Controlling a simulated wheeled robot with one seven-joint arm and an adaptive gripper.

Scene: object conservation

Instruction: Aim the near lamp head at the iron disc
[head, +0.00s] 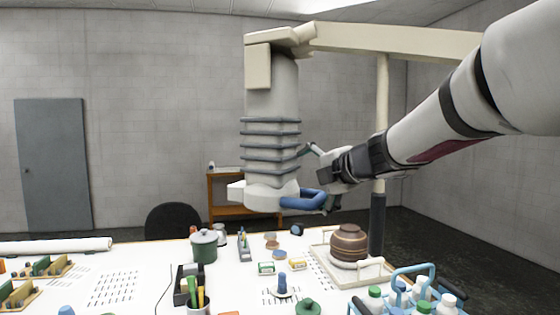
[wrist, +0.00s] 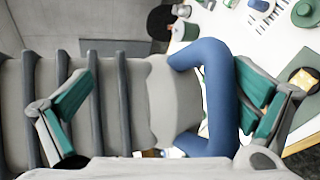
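The near lamp head (head: 272,95) is a large pale cylinder with grey ribs, hanging upright from a cream beam above the table. A blue curved handle (head: 303,201) sticks out to the right at its lower end. My gripper (head: 317,178) is beside the lamp head's lower right side, close to the handle. In the wrist view my gripper (wrist: 163,100) is open, its teal-padded fingers wide apart. The blue handle (wrist: 222,95) shows between them, nearer the right finger; contact cannot be told. Small round pieces (head: 271,244) lie on the table; which is the iron disc is unclear.
A post (head: 382,130) stands behind my arm.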

